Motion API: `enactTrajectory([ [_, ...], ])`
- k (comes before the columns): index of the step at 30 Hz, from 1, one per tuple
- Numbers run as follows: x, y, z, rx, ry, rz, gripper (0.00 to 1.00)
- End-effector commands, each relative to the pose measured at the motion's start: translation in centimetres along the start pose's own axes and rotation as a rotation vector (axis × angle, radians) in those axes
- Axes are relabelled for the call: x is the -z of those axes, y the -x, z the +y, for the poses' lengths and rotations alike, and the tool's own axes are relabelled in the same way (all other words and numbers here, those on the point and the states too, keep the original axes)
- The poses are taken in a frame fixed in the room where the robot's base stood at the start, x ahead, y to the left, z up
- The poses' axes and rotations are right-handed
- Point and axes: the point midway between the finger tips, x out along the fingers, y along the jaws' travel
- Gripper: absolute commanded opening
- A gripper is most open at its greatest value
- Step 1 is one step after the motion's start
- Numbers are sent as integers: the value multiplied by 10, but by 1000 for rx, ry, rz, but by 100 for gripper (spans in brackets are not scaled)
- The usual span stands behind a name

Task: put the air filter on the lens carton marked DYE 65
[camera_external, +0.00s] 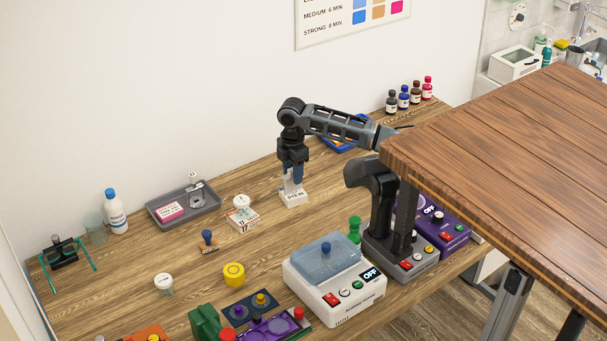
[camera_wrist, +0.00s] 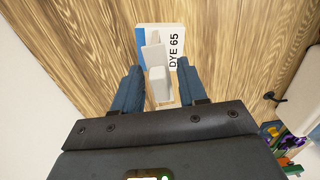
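The lens carton marked DYE 65 (camera_external: 294,199) lies on the wooden bench, white with a blue band. Its printed label also shows in the wrist view (camera_wrist: 175,45). A pale, narrow piece that looks like the air filter (camera_external: 288,186) stands over the carton and appears to rest on it; exact contact is unclear. It also shows between my fingers in the wrist view (camera_wrist: 158,82). My gripper (camera_external: 292,178) points down directly above the carton. Its blue fingers (camera_wrist: 157,74) are spread on either side of the piece, with a visible gap at the right.
Left of the carton are another white carton (camera_external: 244,225) with a round white-topped item and a grey tray (camera_external: 160,214). A white machine with a blue lid (camera_external: 340,297) stands in front. Small bottles (camera_external: 403,97) line the back right.

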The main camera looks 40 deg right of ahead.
Motion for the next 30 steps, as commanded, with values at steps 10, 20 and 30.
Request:
enactTrajectory([
  [10,0,3,0,0,1,0,48],
  [20,1,53,0,-3,2,1,48],
  [30,0,112,1,-2,0,1,48],
])
